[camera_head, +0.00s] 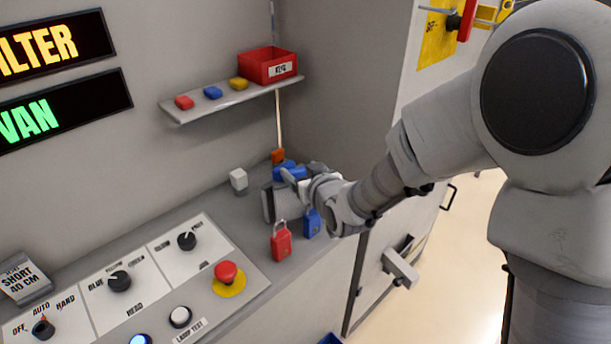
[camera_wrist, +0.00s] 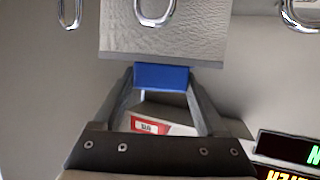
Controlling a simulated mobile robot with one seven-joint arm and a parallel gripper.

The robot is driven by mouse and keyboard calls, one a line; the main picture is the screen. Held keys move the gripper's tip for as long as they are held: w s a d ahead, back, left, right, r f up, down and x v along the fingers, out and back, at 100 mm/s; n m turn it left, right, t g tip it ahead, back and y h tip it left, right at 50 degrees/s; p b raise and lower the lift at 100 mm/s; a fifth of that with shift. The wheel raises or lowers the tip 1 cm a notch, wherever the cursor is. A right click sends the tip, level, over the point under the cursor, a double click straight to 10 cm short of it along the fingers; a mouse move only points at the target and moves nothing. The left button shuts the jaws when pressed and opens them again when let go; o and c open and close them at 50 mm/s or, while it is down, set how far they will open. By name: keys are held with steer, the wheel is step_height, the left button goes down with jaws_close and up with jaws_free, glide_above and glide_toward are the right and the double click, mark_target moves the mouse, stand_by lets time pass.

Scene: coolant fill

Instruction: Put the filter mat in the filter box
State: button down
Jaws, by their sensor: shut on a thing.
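My gripper (camera_head: 296,178) is over the right end of the grey counter. In the wrist view my gripper (camera_wrist: 161,84) has its two fingers closed on a blue tab (camera_wrist: 161,76). The tab joins a grey, wrinkled slab with a dark edge, which looks like the filter mat (camera_wrist: 190,35). In the head view the mat (camera_head: 268,204) shows as a grey slab beside the gripper, partly hidden by it. I cannot make out a thing marked as the filter box.
A red padlock (camera_head: 281,243) and a blue padlock (camera_head: 312,224) are close to the gripper. A shelf (camera_head: 205,107) holds a labelled red box (camera_head: 267,66) and small coloured blocks. A control panel (camera_head: 140,285) is at left.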

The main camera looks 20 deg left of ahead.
steer(key=shift+f, duration=1.15)
steer(key=shift+f+b, duration=0.2)
steer(key=shift+b, duration=0.1)
jaws_free()
steer(key=shift+r, duration=0.1)
